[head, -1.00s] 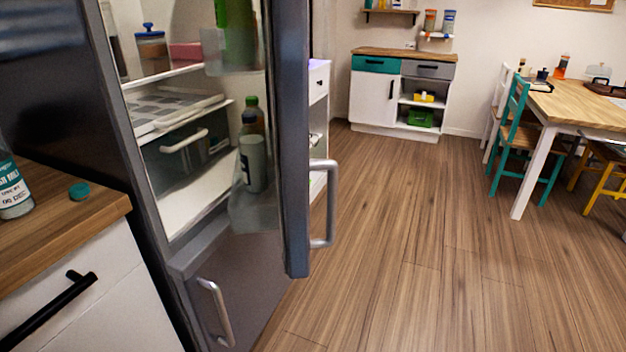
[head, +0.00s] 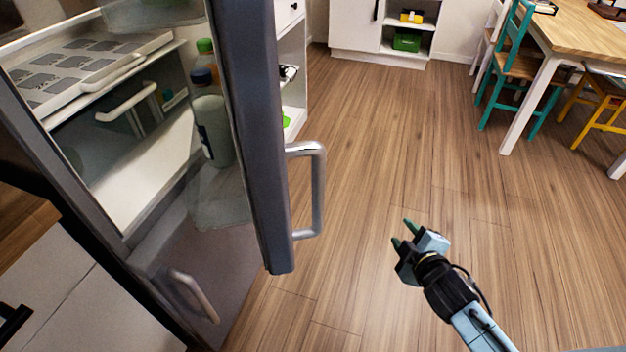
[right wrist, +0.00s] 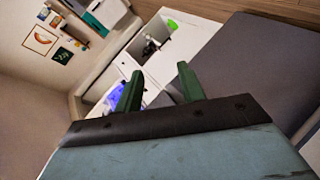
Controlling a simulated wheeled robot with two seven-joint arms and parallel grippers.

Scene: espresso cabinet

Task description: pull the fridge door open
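The fridge door (head: 262,150) stands partly open, its edge toward me, with bottles (head: 212,125) in its inner racks. Its silver handle (head: 318,190) is on the right side of the door. My right gripper (head: 402,233) is over the floor, to the right of the handle and lower in the picture, apart from it and empty. In the right wrist view its two green fingers (right wrist: 160,90) are spread apart with nothing between them. A dark grey panel (right wrist: 250,60), likely the fridge door, fills the right of that view. My left gripper is not in view.
The fridge interior shows a shelf (head: 90,75) and a drawer. A lower handle (head: 195,295) is on the compartment below. A white cabinet (head: 365,30), a wooden table (head: 575,40) and chairs (head: 520,60) stand farther back. The wooden floor between is clear.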

